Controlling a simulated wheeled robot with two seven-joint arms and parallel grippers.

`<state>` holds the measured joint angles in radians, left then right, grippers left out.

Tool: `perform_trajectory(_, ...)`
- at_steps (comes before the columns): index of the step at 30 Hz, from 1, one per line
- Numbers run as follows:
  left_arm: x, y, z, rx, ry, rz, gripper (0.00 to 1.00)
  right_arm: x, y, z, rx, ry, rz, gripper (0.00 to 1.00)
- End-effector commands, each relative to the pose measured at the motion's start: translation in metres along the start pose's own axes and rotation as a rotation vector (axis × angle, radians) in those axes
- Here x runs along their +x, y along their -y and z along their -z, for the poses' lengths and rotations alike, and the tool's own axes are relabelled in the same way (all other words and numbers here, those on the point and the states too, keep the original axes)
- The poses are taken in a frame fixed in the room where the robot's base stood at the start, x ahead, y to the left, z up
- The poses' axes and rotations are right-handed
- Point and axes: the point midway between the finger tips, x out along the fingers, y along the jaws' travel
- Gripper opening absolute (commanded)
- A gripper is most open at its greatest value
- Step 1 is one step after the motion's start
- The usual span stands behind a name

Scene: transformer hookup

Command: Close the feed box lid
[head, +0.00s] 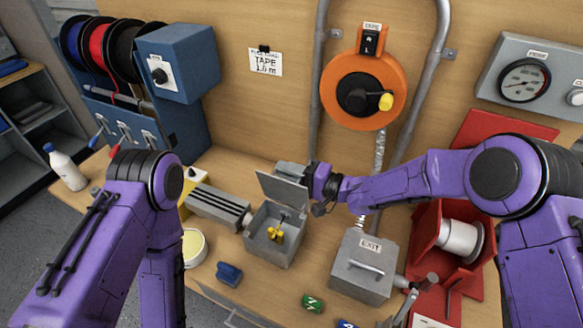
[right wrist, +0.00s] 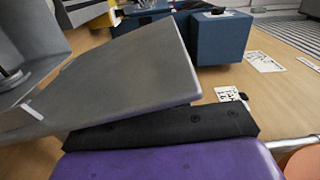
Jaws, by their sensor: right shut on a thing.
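The feed box (head: 272,248) is a grey metal box on the bench with its top open; a yellow part (head: 275,234) shows inside. Its grey lid (head: 282,190) stands raised at the back of the box. My right gripper (head: 313,180) is at the lid's upper right edge and is shut on it. In the right wrist view the lid (right wrist: 125,70) is a large tilted grey plate running down to my black gripper (right wrist: 165,130). The fingertips are mostly hidden there. My left arm is in the head view, but its gripper is not.
A closed grey box labelled EXIT (head: 362,268) stands right of the feed box. A ribbed grey duct (head: 218,205) joins its left side. A red spool stand (head: 460,240) is at the right.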

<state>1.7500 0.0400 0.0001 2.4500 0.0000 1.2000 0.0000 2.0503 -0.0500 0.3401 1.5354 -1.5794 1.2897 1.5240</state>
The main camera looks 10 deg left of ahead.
Motion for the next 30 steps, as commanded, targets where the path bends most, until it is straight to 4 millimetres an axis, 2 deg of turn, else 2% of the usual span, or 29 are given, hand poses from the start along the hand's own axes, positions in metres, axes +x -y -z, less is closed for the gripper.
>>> perform_trajectory(9,0.0021,-0.0002,-0.0009,0.0,0.0,0.0,0.46,0.0002,0.0037,-0.0101,-0.092,0.0,0.004,0.0)
perform_trajectory(22,0.0021,-0.0002,-0.0009,0.0,0.0,0.0,0.46,0.0002,0.0032,-0.0118,-0.099,0.001,0.003,0.0)
perform_trajectory(23,0.0021,-0.0002,-0.0009,0.0,0.0,0.0,0.46,0.0002,0.0031,-0.0118,-0.099,0.001,0.003,0.22)
perform_trajectory(24,0.0022,-0.0002,-0.0009,0.0,0.0,0.0,0.46,0.0002,0.003,-0.0118,-0.1,0.001,0.003,0.35)
perform_trajectory(25,0.0022,-0.0002,-0.0009,0.0,0.0,0.0,0.46,0.0002,0.0029,-0.0118,-0.1,0.001,0.002,0.38)
perform_trajectory(30,0.0023,-0.0002,-0.001,0.0,0.0,0.0,0.46,0.0003,0.0022,-0.0119,-0.1,0.001,0.001,0.38)
